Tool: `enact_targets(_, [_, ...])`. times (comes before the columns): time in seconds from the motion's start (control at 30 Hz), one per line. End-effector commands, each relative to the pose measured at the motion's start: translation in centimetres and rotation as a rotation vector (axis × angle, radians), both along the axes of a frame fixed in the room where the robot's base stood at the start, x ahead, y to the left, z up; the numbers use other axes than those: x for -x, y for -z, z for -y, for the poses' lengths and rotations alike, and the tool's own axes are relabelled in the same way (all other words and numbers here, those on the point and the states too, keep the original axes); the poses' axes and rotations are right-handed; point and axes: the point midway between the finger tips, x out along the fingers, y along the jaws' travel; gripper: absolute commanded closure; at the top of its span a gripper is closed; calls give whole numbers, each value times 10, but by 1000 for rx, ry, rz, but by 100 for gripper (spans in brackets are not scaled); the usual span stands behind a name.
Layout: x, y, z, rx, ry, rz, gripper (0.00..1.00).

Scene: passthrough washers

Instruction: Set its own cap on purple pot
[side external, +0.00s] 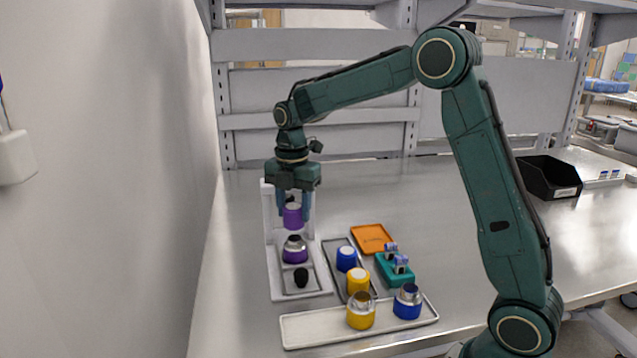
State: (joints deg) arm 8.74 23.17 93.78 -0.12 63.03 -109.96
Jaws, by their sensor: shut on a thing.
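The purple cap (293,217) is held between the fingers of my gripper (293,212), which points straight down. The purple pot (295,255) stands upright on the white stand (275,285), with its grey metal neck bare. In the side view the cap appears just above and slightly behind the neck, with a small gap. I cannot tell from this one view how well the two line up in depth.
A black knob (301,277) is on the stand's front. A blue cap (346,258) and yellow cap (358,280) sit on a dark grey tray (333,250). Yellow (360,314) and blue (407,303) pots stand on a pale tray (310,330). Right are a teal rack (397,280) and orange tray (372,238).

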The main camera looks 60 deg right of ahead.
Motion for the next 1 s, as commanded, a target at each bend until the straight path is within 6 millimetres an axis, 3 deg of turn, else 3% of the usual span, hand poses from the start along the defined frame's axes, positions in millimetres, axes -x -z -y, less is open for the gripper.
enact_targets(1.0, [0,19,0,0,0,-1,79])
